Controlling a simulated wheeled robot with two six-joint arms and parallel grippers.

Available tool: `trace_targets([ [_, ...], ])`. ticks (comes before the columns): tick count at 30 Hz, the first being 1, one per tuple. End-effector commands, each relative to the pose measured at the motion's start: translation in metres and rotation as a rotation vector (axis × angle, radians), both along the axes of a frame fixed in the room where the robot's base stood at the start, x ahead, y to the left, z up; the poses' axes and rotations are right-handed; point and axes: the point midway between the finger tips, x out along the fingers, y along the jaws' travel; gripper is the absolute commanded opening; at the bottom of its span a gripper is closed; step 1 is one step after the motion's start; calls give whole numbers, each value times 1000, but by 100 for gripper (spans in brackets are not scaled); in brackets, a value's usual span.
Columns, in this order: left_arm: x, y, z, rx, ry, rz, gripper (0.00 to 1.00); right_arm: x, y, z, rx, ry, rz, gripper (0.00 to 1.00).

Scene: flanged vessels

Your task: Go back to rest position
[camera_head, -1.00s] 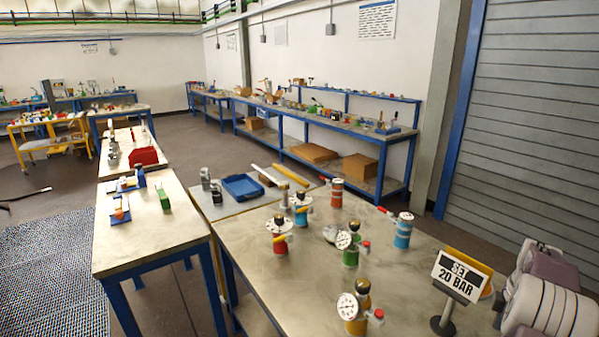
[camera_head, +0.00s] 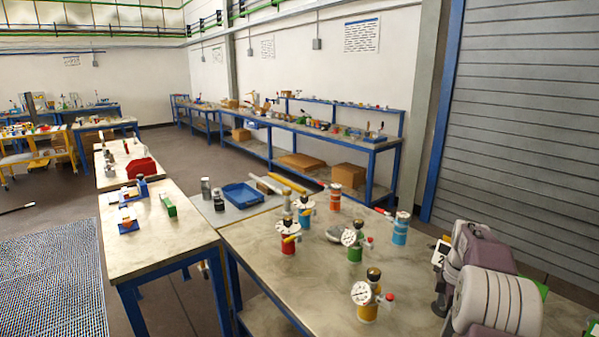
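My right arm (camera_head: 500,295) shows as bulky grey and purple links at the lower right, over the near table's right side. Its gripper is not visible. My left arm and gripper are not in view. On the near table stand upright flanged vessels: a red one (camera_head: 288,247), a blue one (camera_head: 304,219), a green one (camera_head: 355,254), a yellow one (camera_head: 367,313), an orange one (camera_head: 335,202) and another blue one (camera_head: 400,233). Several carry dial gauges. A sign (camera_head: 439,255) is mostly hidden behind my arm; a "2" shows.
The near table (camera_head: 270,285) has bare room at its front left. Beside it are a blue tray (camera_head: 243,194), grey cylinders (camera_head: 206,188) and a yellow bar (camera_head: 287,183). A left bench (camera_head: 155,240) holds small parts and a red bin (camera_head: 140,168). A grey shutter stands at right.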

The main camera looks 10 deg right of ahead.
Motion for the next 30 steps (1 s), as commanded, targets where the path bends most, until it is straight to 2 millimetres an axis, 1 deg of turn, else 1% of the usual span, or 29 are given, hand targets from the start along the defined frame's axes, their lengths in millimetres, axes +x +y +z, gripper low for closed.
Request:
trace_targets([
  [1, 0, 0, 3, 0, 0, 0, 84, 7, 19, 9, 0, -1, 41, 80],
  [2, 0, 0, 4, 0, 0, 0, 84, 10, 31, 12, 2, 1, 66, 80],
  [5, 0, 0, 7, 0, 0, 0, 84, 16, 77, 22, 7, 4, 156, 80],
  [6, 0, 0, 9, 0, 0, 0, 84, 18, 99, 25, 10, 4, 187, 80],
  [8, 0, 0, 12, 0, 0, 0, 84, 15, 136, 29, 15, 4, 216, 80],
  [9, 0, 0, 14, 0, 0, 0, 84, 9, 165, 31, 19, 3, 220, 80],
  [11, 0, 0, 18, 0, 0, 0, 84, -8, 211, 29, 29, 0, 189, 80],
  [12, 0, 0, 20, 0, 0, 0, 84, -25, 239, 24, 37, -1, 136, 80],
  [14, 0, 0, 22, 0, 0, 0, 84, -55, 272, 13, 49, -3, 15, 80],
  [15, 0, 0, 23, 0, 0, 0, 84, -78, 288, 2, 59, -3, -96, 80],
  [17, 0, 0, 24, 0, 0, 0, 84, -110, 299, -16, 70, 0, -302, 80],
  [18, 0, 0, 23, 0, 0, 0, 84, -126, 299, -27, 75, 2, -452, 80],
  [20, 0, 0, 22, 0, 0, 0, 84, -143, 298, -42, 81, 6, -661, 80],
  [21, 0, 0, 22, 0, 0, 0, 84, -147, 297, -48, 87, 0, -775, 80],
  [22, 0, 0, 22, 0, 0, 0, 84, -147, 297, -50, 95, -12, -849, 80],
  [24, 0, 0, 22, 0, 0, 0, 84, -137, 297, -49, 119, -47, -977, 80],
  [25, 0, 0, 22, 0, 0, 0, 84, -135, 297, -49, 125, -55, -1014, 80],
  [27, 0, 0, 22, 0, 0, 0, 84, -133, 297, -49, 132, -60, -1069, 80],
  [30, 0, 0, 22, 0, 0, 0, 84, -133, 297, -49, 132, -59, -1089, 80],
])
